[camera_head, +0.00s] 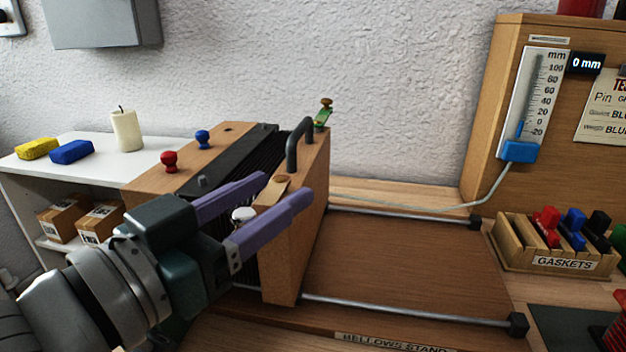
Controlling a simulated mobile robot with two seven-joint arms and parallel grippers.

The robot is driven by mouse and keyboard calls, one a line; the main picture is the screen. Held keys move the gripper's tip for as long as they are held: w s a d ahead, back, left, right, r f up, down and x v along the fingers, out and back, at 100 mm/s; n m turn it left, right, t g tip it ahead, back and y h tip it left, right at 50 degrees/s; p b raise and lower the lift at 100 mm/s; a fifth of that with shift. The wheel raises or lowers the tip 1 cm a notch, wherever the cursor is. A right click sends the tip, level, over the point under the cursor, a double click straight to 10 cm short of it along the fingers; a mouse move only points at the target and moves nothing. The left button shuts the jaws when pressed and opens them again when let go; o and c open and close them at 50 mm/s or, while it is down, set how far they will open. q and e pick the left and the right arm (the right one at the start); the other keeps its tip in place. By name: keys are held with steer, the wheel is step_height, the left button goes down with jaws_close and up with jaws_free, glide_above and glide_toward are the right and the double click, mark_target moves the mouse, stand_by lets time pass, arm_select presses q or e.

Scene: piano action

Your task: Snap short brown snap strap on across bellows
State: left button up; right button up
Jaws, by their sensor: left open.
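The bellows (268,152) have black folds between two wooden end blocks, on rails. A short tan-brown strap (272,192) with a darker round snap shows on top of the right wooden block (291,245). My left gripper (285,187) has two purple fingers spread apart over the bellows, its tips at the right block, on either side of the strap. The strap shows in the gap, and I cannot tell whether a finger touches it. A silver-white knob (243,215) also shows between the fingers. The gripper hides part of the folds. My right gripper is not in view.
A black handle (299,145) and a brass-and-green fitting (324,112) stand on the right block. The stand board (405,262) is clear. A gasket rack (546,245) sits right; a gauge tube runs behind.

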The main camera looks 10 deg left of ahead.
arm_select(q)
jaws_close()
stand_by(0.5)
stand_by(1.0)
